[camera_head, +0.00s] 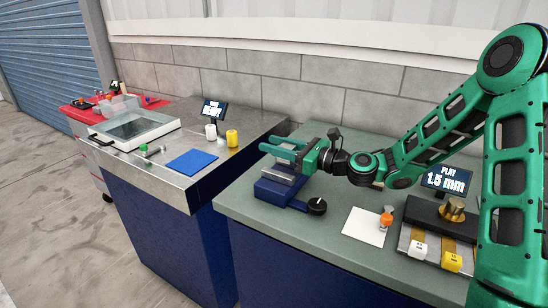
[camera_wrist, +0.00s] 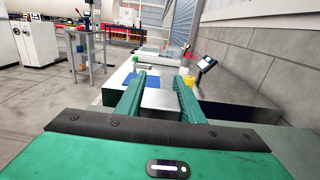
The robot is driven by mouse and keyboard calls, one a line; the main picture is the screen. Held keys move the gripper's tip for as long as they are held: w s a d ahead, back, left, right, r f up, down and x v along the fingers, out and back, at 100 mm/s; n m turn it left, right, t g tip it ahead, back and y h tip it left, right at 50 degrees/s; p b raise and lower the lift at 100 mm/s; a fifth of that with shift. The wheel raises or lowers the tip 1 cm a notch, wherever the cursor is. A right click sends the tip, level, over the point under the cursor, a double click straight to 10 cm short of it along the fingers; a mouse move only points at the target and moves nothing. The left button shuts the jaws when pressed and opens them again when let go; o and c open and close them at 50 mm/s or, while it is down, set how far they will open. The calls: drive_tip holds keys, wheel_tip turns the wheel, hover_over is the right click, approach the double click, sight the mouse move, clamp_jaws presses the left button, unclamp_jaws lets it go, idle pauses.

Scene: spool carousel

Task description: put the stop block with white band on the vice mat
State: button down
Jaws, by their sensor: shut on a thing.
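My gripper (camera_head: 284,149) is over the blue vice (camera_head: 272,192) on the green-topped bench. In the wrist view its two green fingers (camera_wrist: 160,97) stand apart, with a pale grey metal block (camera_wrist: 160,99) seen between them. A grey metal piece (camera_head: 284,172) also shows just under the fingers in the head view, at the vice. I cannot tell whether the block touches the vice, and I see no white band on it. A white mat (camera_head: 362,228) lies right of the vice; a blue mat (camera_head: 190,163) lies on the steel bench. I cannot tell which is the vice mat.
An orange-topped piece (camera_head: 386,219) stands at the white mat's edge. A dark fixture with a brass knob (camera_head: 454,208) and white and yellow tags stands to the right. White (camera_head: 211,132) and yellow (camera_head: 232,138) cylinders stand on the steel bench. A gap separates the benches.

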wheel_tip(320, 180, down, 3)
drive_tip(key=shift+s+f, duration=0.1)
drive_tip(key=shift+f, duration=0.35)
drive_tip(key=shift+r, duration=0.1)
drive_tip(key=c, duration=1.2)
unclamp_jaws()
